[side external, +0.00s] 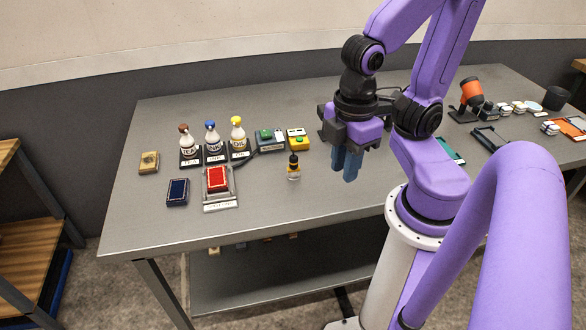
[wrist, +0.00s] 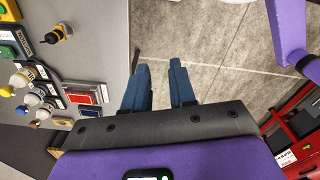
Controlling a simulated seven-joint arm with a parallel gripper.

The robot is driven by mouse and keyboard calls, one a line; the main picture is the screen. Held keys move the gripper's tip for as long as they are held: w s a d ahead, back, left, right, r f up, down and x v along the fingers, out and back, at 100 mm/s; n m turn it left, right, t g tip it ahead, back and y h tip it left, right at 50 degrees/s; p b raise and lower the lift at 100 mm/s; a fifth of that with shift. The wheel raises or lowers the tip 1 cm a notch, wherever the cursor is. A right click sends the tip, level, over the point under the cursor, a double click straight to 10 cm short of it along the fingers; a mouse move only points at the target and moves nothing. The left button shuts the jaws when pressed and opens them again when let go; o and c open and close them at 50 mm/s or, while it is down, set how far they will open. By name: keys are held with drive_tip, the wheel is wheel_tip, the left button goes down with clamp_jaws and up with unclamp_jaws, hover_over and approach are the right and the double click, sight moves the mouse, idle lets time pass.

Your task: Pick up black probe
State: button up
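In the wrist view a dark elongated piece (wrist: 21,42) shows beside the green-faced box (wrist: 7,51) at the left edge. Its exact shape is too small to tell. My gripper (side external: 346,170) is above the table, to the right of the probe and apart from it. In the wrist view its two blue fingers (wrist: 158,68) are spread with nothing between them, over the floor past the table edge.
Three capped bottles (side external: 211,144), a red pad (side external: 217,180), a dark blue pad (side external: 178,192) and a yellow box (side external: 298,139) are nearby. The table's front is clear.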

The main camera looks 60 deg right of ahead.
drive_tip(key=o, duration=0.5)
drive_tip(key=shift+w, duration=0.1)
drive_tip(key=n, duration=0.5)
hover_over(294, 157)
drive_tip(key=f, duration=0.2)
wheel_tip(294, 157, down, 16)
drive_tip(key=shift+w, duration=0.1)
